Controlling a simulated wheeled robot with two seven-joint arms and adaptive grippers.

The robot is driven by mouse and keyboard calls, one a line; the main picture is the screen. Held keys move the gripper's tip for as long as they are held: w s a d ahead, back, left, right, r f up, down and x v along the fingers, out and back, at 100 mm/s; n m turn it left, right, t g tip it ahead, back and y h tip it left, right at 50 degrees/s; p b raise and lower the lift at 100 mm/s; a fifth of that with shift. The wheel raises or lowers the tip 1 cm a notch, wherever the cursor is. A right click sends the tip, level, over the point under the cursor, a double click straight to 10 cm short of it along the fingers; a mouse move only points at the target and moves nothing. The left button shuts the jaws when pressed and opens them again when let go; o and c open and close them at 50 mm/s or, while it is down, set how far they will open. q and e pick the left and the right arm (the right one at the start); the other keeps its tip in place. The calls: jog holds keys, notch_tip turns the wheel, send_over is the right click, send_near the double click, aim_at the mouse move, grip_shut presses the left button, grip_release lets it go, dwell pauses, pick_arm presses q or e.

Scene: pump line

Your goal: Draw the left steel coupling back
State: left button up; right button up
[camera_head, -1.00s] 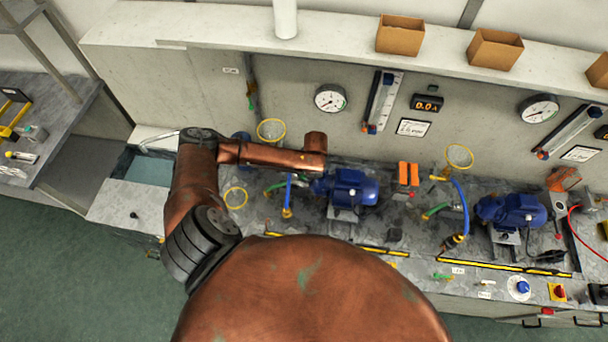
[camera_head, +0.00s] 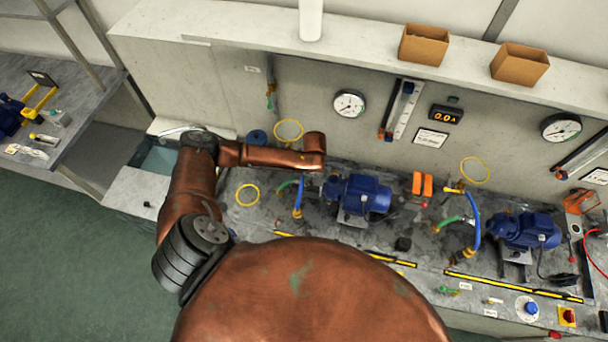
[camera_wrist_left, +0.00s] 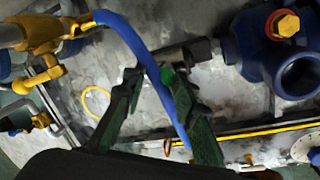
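In the left wrist view, the two dark green fingers of my left gripper (camera_wrist_left: 152,76) stand apart, with a gap between their tips. A blue hose (camera_wrist_left: 122,32) runs down between or behind them; I cannot tell whether they touch it. A short grey metal piece (camera_wrist_left: 198,50), likely the left steel coupling, lies just beyond the tips, beside the blue pump (camera_wrist_left: 248,45). I see nothing clearly held. My right gripper is not in view.
A second blue pump (camera_head: 530,230) with its own blue hose (camera_head: 473,218) stands further right. A yellow ring (camera_head: 247,194) lies left of the hoses.

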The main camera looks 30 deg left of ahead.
aim_at(307, 185)
pick_arm(q)
notch_tip(307, 185, up, 12)
jog(key=d, duration=0.2)
jog(key=shift+s, duration=0.35)
